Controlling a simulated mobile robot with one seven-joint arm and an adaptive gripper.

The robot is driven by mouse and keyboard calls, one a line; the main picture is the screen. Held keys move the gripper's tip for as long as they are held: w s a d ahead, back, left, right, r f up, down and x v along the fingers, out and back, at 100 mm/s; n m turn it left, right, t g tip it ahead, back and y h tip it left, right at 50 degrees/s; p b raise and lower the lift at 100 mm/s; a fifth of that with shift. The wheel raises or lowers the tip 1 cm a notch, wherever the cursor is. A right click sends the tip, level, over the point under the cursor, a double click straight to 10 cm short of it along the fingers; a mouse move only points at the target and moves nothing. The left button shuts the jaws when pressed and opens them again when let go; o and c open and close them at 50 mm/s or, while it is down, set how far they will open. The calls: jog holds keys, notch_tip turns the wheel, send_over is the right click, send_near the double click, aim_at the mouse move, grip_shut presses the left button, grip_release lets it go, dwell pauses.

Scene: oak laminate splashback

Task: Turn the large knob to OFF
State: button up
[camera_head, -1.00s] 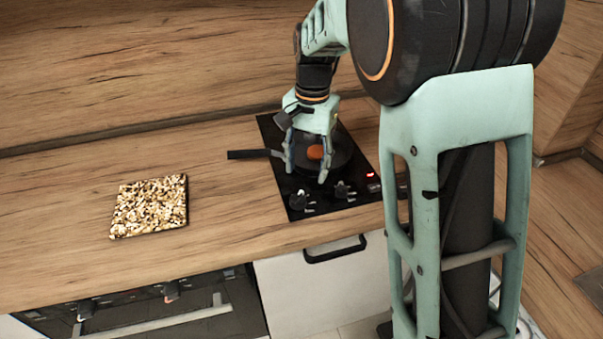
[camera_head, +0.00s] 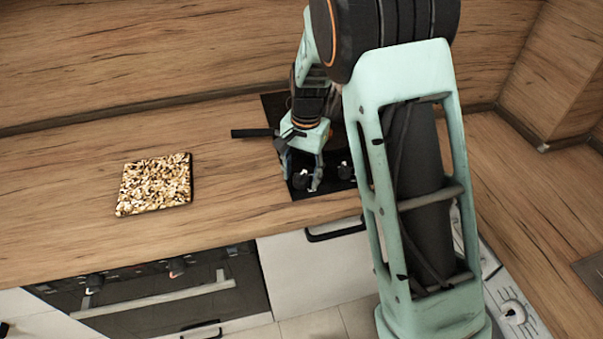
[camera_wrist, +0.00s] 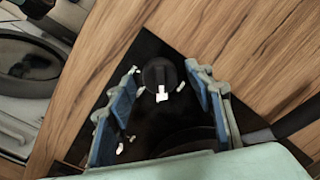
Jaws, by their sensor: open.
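A round black knob (camera_wrist: 158,72) with a white pointer sits near a corner of the black hob in the wrist view. In the head view this appears to be the left front knob (camera_head: 300,180). My gripper (camera_wrist: 163,80) is open, with one finger on each side of this knob and visible gaps to it. In the head view my gripper (camera_head: 302,178) is low over the hob's front left. A second knob (camera_head: 345,170) is to the right; part of it shows beside the left finger in the wrist view (camera_wrist: 122,140). Any OFF marking is unreadable.
A pan handle (camera_head: 252,133) sticks out left over the counter; my arm hides most of the pan. A speckled square board (camera_head: 155,184) lies to the left. The oven front (camera_head: 150,295) is below the counter. The counter between board and hob is clear.

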jog(key=shift+c, duration=0.3)
jog(key=c, duration=1.1)
jog(key=n+b, duration=0.1)
jog(key=n, duration=0.3)
jog(key=shift+w+n, duration=0.1)
jog(key=shift+n, duration=0.2)
jog(key=n+b, duration=0.1)
jog(key=n, duration=0.4)
jog(key=shift+n, duration=0.3)
jog(key=o, duration=1.2)
jog(key=shift+c, duration=0.2)
